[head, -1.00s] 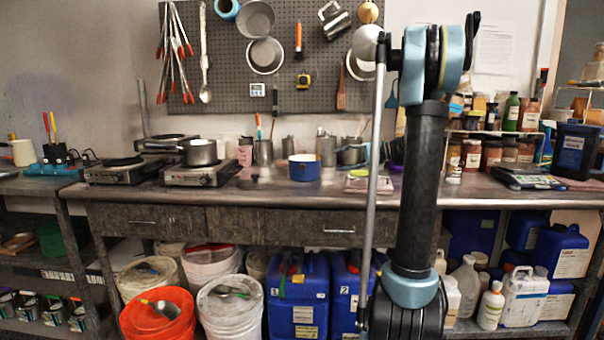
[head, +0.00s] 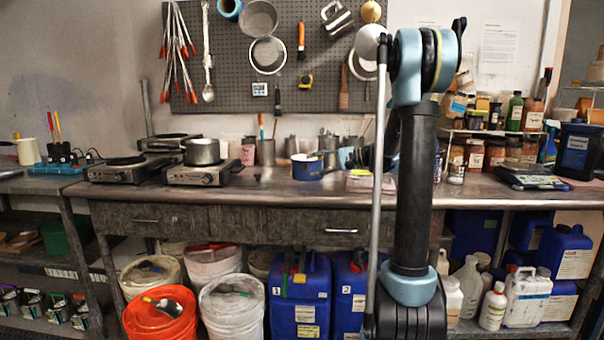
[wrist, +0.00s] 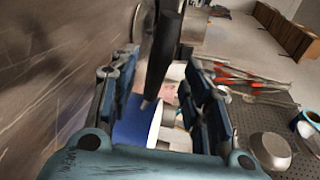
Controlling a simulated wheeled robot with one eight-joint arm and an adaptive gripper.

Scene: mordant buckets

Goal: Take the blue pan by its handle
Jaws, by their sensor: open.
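The blue pan (head: 306,170) stands on the workbench in the head view, with a pale rim. In the wrist view its blue side and white rim (wrist: 135,122) show low between the fingers. Its dark handle (wrist: 162,60) runs between the two fingers, with a gap on each side. My gripper (wrist: 160,95) is open around the handle. In the head view my gripper (head: 350,158) is just right of the pan, partly hidden by my arm.
A grey pot (head: 202,152) sits on a hotplate to the left. Metal cups (head: 265,152) stand behind the pan. A pegboard (head: 226,80) with hanging tools is on the wall. The bench (head: 250,188) is clear in front of the pan.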

